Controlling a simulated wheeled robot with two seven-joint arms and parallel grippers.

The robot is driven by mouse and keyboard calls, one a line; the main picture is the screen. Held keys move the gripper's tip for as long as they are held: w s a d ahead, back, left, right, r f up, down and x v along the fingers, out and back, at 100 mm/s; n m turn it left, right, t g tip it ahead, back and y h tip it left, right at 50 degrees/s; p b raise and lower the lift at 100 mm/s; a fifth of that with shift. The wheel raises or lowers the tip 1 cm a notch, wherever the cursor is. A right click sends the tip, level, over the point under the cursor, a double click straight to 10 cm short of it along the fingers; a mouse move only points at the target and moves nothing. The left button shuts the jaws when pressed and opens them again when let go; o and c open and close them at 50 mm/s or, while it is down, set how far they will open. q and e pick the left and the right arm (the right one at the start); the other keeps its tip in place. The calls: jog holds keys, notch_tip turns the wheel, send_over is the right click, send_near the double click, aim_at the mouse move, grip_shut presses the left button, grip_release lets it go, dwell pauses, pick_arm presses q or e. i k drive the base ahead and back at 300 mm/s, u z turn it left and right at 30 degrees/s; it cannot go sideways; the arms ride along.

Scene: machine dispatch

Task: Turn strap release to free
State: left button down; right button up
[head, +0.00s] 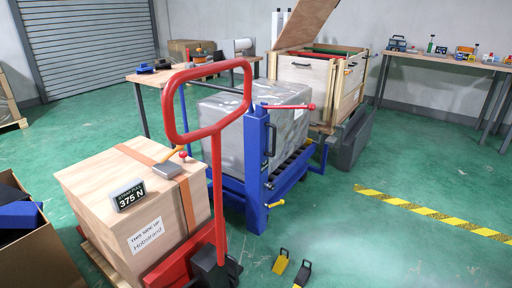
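A pale wooden crate (90,187) stands at the front left on a red pallet jack (217,190). An orange strap (187,199) runs over its top and down its side. A grey buckle (168,169) sits on the strap, with a small yellow lever (172,153) and a red knob (183,155) beside it. The lever lies at a slant; its exact setting is too small to tell. A dark display (129,194) on the crate reads 375 N. Neither of my grippers is in view.
The pallet jack's red handle loop rises in front of the crate. A blue frame (256,165) holding a grey wrapped block (222,130) stands behind. An open cardboard box (22,255) is at left. Small yellow and black objects (281,263) lie on the floor.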

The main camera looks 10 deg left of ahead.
aim_at(183, 155)
jog(key=z, duration=0.6)
jog(key=i, duration=2.05)
jog(key=u, duration=2.3)
